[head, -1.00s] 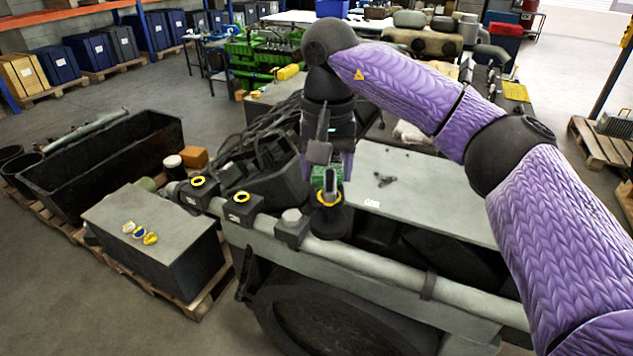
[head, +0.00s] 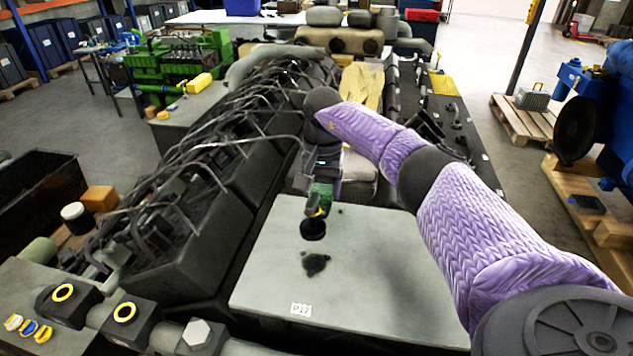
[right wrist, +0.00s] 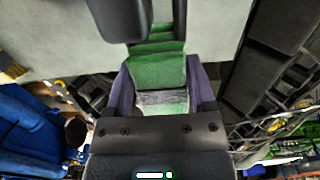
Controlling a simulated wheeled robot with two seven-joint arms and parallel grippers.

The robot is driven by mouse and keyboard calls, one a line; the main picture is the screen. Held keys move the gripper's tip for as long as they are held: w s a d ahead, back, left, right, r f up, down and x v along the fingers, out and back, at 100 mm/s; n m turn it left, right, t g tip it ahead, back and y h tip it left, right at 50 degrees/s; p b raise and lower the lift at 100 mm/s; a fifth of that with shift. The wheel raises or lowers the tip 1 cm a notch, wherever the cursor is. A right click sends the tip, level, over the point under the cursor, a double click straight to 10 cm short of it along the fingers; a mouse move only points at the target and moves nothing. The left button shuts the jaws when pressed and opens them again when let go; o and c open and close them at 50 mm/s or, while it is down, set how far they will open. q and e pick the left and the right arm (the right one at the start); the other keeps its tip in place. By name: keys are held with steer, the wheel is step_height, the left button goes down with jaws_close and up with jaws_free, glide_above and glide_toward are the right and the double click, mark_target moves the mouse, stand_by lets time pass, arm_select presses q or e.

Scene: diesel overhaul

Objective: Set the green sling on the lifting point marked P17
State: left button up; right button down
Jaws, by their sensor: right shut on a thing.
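My right gripper (head: 322,186) is shut on the green sling (head: 319,199), above the far left part of a grey plate. In the right wrist view the green sling (right wrist: 158,70) sits between my gripper's fingers. Below it in the head view hang a yellow ring and a round black end piece (head: 313,229). I cannot tell whether that piece touches the plate. A label reading P17 (head: 301,310) is on the near edge of the grey plate (head: 370,275). A dark patch or low fitting (head: 315,263) lies on the plate between label and sling. My left gripper is out of view.
A dark engine bank with many pipes (head: 220,180) runs along the plate's left. Blocks with yellow rings (head: 125,311) and a hex-headed block (head: 197,332) stand at the front left. A blue machine (head: 600,110) is at the right. The plate's right part is clear.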

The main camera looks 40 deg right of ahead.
steer(key=shift+f+b, duration=0.35)
steer(key=shift+f, duration=0.05)
step_height(320, 180, down, 6)
steer(key=b, duration=0.5)
steer(key=shift+f, duration=0.15)
steer(key=shift+s, duration=0.1)
steer(key=shift+f+b, duration=0.7)
steer(key=shift+f, duration=0.15)
stand_by(0.7)
jaws_free()
steer(key=shift+a, duration=0.1)
step_height(320, 180, up, 10)
steer(key=shift+r, duration=0.1)
